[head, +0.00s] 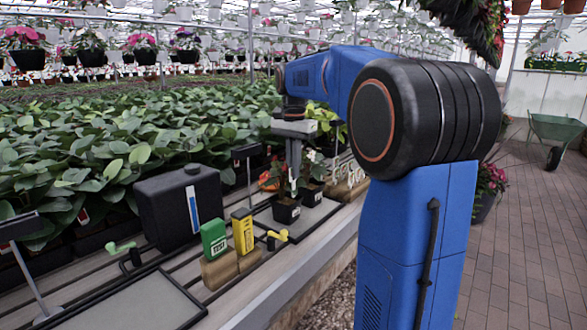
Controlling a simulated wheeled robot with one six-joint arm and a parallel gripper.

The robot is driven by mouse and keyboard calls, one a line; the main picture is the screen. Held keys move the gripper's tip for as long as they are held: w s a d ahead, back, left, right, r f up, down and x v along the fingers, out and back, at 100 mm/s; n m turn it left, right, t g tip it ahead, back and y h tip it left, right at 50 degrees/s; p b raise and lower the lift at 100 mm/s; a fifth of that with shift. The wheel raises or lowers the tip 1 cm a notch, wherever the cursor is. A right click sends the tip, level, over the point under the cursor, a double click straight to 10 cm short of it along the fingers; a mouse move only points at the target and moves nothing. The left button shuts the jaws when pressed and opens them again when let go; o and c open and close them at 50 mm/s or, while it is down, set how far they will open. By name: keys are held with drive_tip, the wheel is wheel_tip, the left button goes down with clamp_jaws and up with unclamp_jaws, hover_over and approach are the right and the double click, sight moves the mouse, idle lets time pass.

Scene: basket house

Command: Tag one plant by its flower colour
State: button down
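Two small plants in black pots stand close together on a dark tray on the bench. The front pot (286,211) is nearer to me, and the other pot (311,194) stands just behind it to the right. A white flower (313,157) shows above the rear pot. The front plant's bloom is largely hidden behind my gripper. My grey gripper (293,187) points down over the front pot; its finger gap is too small to read. Pale looped tags (334,184) stand on a wooden block to the right of the pots.
A green box (214,240) and a yellow box (242,231) stand on wooden blocks left of the pots, beside a yellow tap (278,236). A black canister (180,207) stands behind them. An empty black-rimmed tray (135,308) lies front left. Dense foliage fills the bench behind.

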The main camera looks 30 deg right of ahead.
sight(294, 189)
drive_tip(key=shift+f, duration=1.9)
drive_tip(key=shift+f, duration=0.2)
drive_tip(key=shift+f, duration=1.55)
drive_tip(key=c, duration=1.9)
unclamp_jaws()
